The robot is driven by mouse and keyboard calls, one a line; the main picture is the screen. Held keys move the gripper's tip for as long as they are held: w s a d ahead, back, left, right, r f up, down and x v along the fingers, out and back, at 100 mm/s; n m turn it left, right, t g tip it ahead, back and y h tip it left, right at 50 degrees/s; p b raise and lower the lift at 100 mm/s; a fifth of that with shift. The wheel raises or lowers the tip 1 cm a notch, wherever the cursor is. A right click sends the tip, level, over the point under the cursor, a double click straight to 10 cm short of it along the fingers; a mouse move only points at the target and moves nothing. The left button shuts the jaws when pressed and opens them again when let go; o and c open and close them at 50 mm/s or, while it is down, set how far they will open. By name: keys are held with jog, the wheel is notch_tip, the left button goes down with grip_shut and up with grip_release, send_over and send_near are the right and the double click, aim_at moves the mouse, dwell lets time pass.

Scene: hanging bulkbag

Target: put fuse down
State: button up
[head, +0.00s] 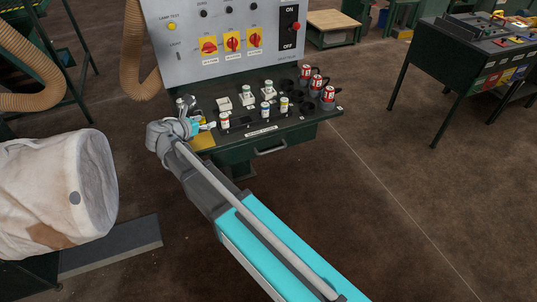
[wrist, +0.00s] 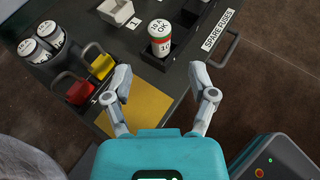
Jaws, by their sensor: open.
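A white fuse (wrist: 160,36) marked "10 A OK", with a red band and a green band, stands upright on the dark shelf in the wrist view. It is just beyond my open gripper (wrist: 161,70), in line with the gap between the fingertips. The fingers appear apart from it, with nothing between them. In the head view my gripper (head: 199,127) is at the shelf's left front, and a white fuse (head: 225,119) stands just right of it.
A yellow pad (wrist: 142,105) lies below my fingers. A red block with a handle (wrist: 80,92) and two capped cylinders (wrist: 33,49) are left. A "SPARE FUSES" label (wrist: 218,30) marks the shelf edge. Red-and-white cylinders (head: 328,94) stand right; a control panel (head: 220,40) rises behind.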

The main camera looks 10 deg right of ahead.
jog(key=s+d+f+m+g+y, duration=0.1)
jog(key=s+d+f+m+g, duration=0.2)
jog(key=d+m, duration=0.4)
jog(key=s+d+f+m+g, duration=0.25)
jog(key=d+f+m, duration=0.2)
jog(key=d, duration=0.55)
jog(key=s+d+f+m+g+y, duration=0.2)
jog(key=s+d+m, duration=0.3)
jog(key=m, duration=0.3)
jog(key=s+d+f+m+g+y, duration=0.2)
jog(key=s+d+m+y, duration=0.3)
jog(key=m, duration=0.4)
jog(key=s+d+g, duration=0.1)
jog(key=s, duration=0.1)
jog(key=shift+s+d, duration=0.2)
jog(key=shift+s, duration=0.1)
jog(key=shift+c, duration=1.3)
